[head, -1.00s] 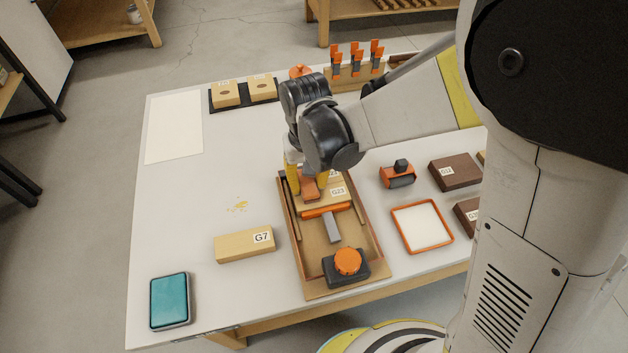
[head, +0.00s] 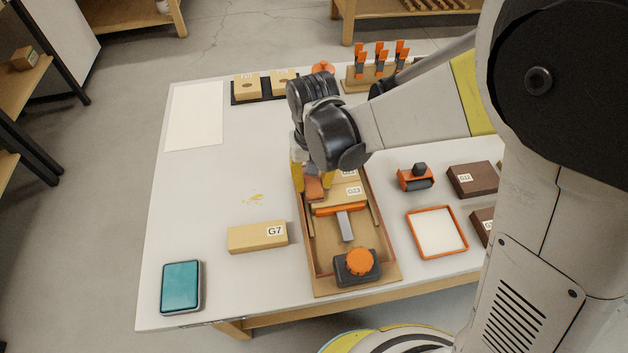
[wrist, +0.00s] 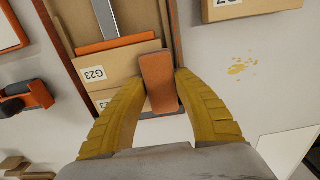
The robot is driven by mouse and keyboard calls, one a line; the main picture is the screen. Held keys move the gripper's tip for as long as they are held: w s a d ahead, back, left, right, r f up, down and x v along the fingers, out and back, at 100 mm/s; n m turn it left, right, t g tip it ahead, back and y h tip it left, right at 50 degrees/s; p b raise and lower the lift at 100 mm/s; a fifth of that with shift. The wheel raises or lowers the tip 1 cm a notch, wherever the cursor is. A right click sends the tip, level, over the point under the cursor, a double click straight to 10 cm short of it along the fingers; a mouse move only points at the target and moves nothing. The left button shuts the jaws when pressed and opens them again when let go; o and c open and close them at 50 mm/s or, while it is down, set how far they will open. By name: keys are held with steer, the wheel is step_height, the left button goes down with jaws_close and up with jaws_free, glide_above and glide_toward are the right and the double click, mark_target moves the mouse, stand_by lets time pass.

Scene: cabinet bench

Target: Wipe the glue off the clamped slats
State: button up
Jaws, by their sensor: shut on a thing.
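My gripper (wrist: 158,108) has yellow fingers shut on an orange-brown block (wrist: 158,75). In the head view, my gripper (head: 312,182) is over the left part of the wooden jig (head: 322,287), and the block (head: 314,190) is partly hidden. Pale wooden slats lie across the jig; the G23 slat (head: 335,196) also shows in the wrist view (wrist: 110,72). An orange clamp bar (head: 340,209) lies against it, with a grey rod and orange knob (head: 360,262). The block overlaps the slats' end in the wrist view; contact is unclear. I cannot make out glue on the slats.
Yellow spots (head: 253,199) mark the table left of the jig. Block G7 (head: 257,237) and a teal pad (head: 181,287) lie at left front. An orange-rimmed tray (head: 437,232), a roller tool (head: 416,178) and dark blocks (head: 472,179) stand right. The left table is mostly clear.

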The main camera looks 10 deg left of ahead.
steer(key=shift+r+p, duration=2.1)
steer(key=shift+r, duration=0.85)
